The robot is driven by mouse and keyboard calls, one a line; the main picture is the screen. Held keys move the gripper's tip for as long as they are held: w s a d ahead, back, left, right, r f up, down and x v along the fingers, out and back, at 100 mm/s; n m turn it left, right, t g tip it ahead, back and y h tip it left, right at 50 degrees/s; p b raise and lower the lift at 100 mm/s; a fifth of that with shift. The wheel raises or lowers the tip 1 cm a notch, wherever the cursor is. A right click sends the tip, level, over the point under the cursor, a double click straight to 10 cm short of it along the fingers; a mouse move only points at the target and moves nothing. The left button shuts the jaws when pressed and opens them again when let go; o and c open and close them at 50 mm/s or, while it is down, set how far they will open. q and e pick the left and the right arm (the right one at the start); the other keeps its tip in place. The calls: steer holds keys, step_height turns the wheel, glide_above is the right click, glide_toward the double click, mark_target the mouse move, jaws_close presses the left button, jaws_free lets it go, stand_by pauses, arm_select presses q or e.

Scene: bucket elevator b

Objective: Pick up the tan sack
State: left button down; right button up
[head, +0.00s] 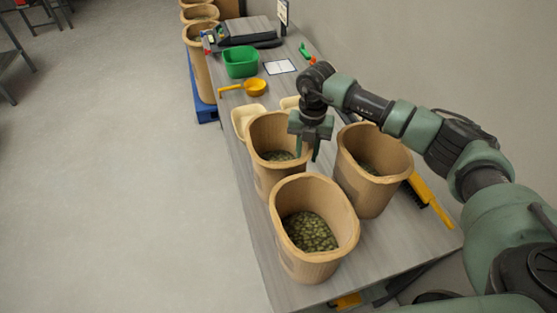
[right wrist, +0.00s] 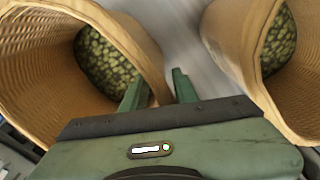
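Three open tan sacks with greenish lumps inside stand upright on the table: a back-left one (head: 262,176), a right one (head: 366,193) and a front one (head: 300,262). My right gripper (head: 306,155) is above the right rim of the back-left sack, fingers pointing down. In the right wrist view, its fingers (right wrist: 157,88) are apart, with a sack's rim (right wrist: 150,62) between them; one finger overlaps that sack's opening, the other is outside. I cannot tell whether they touch it. Another sack (right wrist: 228,42) is at right. My left gripper is not in view.
The grey table (head: 243,195) runs along a wall. A yellow-handled brush (head: 430,203) lies at the right. Behind are a cream tray (head: 242,122), yellow scoop (head: 254,87), green bin (head: 240,62) and scale (head: 248,31). More sacks (head: 196,62) stand at the back left. Open floor is left.

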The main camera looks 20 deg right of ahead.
steer(key=shift+w+f, duration=0.1)
steer(key=shift+f, duration=0.6)
jaws_close()
stand_by(0.8)
